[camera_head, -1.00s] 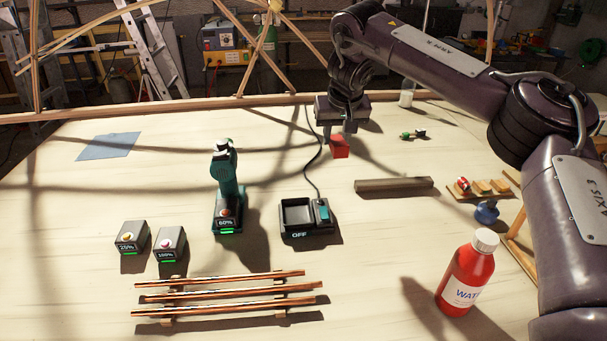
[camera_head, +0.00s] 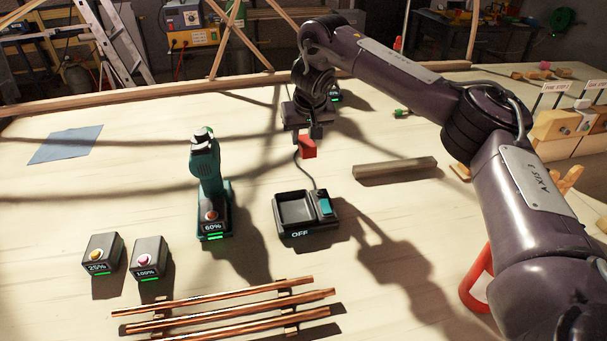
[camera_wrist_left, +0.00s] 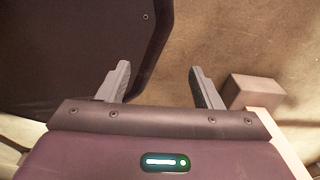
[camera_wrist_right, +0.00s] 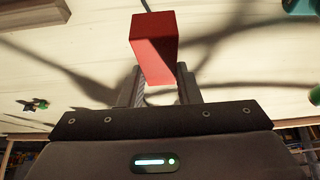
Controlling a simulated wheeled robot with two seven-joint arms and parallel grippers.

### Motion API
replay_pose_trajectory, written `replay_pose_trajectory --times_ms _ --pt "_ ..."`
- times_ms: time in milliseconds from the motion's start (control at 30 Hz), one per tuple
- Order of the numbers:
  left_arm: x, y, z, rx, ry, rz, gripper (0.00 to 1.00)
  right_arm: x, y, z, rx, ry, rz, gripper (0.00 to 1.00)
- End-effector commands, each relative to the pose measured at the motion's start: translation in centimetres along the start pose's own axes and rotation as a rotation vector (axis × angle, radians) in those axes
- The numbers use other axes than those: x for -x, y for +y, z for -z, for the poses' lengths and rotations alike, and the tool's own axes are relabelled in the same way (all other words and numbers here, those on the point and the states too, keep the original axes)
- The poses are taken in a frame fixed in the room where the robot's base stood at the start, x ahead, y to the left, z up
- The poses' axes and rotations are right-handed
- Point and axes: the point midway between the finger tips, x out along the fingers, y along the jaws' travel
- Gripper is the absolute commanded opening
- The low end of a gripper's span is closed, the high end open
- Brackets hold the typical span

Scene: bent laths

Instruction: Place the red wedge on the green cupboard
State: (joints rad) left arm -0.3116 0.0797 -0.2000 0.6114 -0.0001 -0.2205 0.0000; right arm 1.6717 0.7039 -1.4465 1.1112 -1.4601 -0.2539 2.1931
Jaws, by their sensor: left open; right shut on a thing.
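The red wedge (camera_head: 307,147) is held above the far part of the workbench, beyond the black charger. My right gripper (camera_head: 311,134) points down and is shut on it. In the right wrist view the wedge (camera_wrist_right: 155,45) sticks out between the fingers (camera_wrist_right: 160,88). My left gripper (camera_wrist_left: 160,72) is open and empty in the left wrist view, and it does not show in the head view. I cannot make out a green cupboard in any view.
The charger (camera_head: 306,212), marked OFF, and a teal drill (camera_head: 205,180) stand mid-bench. Battery packs (camera_head: 150,256) and copper rods (camera_head: 225,310) lie nearer. A grey bar (camera_head: 394,170) lies right of the wedge. A red bottle (camera_head: 476,284) is partly behind my right arm.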

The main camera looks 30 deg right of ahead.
Motion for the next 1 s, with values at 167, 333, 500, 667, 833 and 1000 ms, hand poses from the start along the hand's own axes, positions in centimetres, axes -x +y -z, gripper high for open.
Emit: replay_pose_trajectory --times_ms 167,333,500,667,833,1000 --pt "-2.5 0.0 0.1 0.000 0.003 0.001 0.59 -4.2 0.0 -1.8 -0.001 -0.002 0.001 0.08" --pt "-2.9 -0.2 1.5 0.000 0.024 0.003 0.59 -5.3 0.0 -2.2 0.000 0.001 0.001 0.08" --pt "-3.9 -0.2 2.0 0.000 0.033 0.003 0.59 -6.9 0.0 -2.9 -0.001 -0.002 0.000 0.08" --pt "-4.2 -0.2 1.7 0.000 0.028 0.003 0.59 -8.9 0.0 -3.7 0.000 -0.001 -0.001 0.08" --pt "-4.2 -0.2 1.4 0.000 0.024 0.003 0.59 -9.1 0.0 -3.8 0.000 0.001 -0.001 0.08" --pt "-4.1 -0.1 1.1 0.000 0.020 0.002 0.59 -9.2 0.0 -3.8 0.000 0.000 -0.001 0.08"
